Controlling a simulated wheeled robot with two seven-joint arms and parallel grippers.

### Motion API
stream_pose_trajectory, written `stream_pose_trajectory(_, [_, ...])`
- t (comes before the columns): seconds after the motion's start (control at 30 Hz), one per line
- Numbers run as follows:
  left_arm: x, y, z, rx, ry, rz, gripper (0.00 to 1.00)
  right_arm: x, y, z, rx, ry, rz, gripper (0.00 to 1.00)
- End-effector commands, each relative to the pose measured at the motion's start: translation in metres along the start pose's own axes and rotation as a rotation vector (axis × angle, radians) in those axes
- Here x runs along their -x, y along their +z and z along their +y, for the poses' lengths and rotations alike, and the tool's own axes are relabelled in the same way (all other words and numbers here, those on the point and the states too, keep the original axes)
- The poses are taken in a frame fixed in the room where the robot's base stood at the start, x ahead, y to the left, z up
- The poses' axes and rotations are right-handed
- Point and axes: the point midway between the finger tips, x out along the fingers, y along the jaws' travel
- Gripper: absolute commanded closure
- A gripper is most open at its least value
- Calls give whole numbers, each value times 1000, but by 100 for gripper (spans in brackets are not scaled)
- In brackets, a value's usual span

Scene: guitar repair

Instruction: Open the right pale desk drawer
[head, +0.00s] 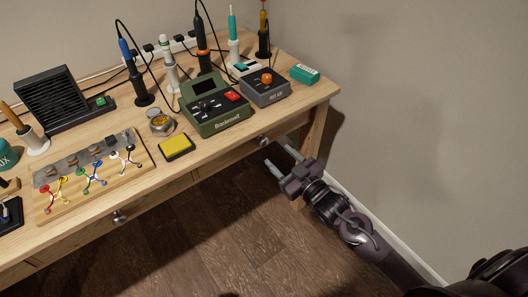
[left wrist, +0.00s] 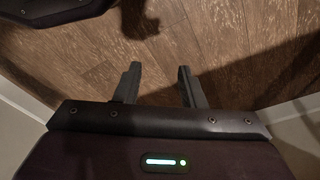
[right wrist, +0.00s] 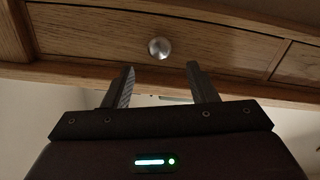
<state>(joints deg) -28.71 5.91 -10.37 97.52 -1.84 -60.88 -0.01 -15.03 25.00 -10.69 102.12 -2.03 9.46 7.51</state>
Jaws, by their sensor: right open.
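The right pale desk drawer (head: 232,158) is under the right part of the wooden desk, with its front looking flush with the frame. Its round metal knob (head: 263,141) also shows in the right wrist view (right wrist: 159,48), ahead of my fingers and roughly centred between them. My right gripper (head: 279,157) is open and empty, just in front of the knob and apart from it. Its two fingers also show in the right wrist view (right wrist: 160,76). My left gripper (left wrist: 158,72) is open and empty over the floor in the left wrist view, and is out of the head view.
Another drawer's knob (head: 120,217) is further left on the desk front. The desktop holds a green soldering station (head: 215,118), a grey unit (head: 265,95), a yellow sponge (head: 176,147) and a wooden board (head: 60,205). The wall (head: 430,110) is right of the desk; the floor in front is clear.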

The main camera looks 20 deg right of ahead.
Motion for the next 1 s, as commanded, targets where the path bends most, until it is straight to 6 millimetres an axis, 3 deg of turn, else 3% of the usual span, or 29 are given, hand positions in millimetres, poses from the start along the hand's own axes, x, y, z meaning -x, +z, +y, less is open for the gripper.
stream_pose_trajectory(0.33, [16,-5,3,-7,3,-4,64,-52,0,0,0,2,-1,48])
stream_pose_trajectory(0.73, [20,-6,3,-8,4,-5,64,-62,0,0,0,1,-3,48])
stream_pose_trajectory(1.0, [20,-6,3,-9,4,-5,64,-61,0,0,0,1,-3,82])
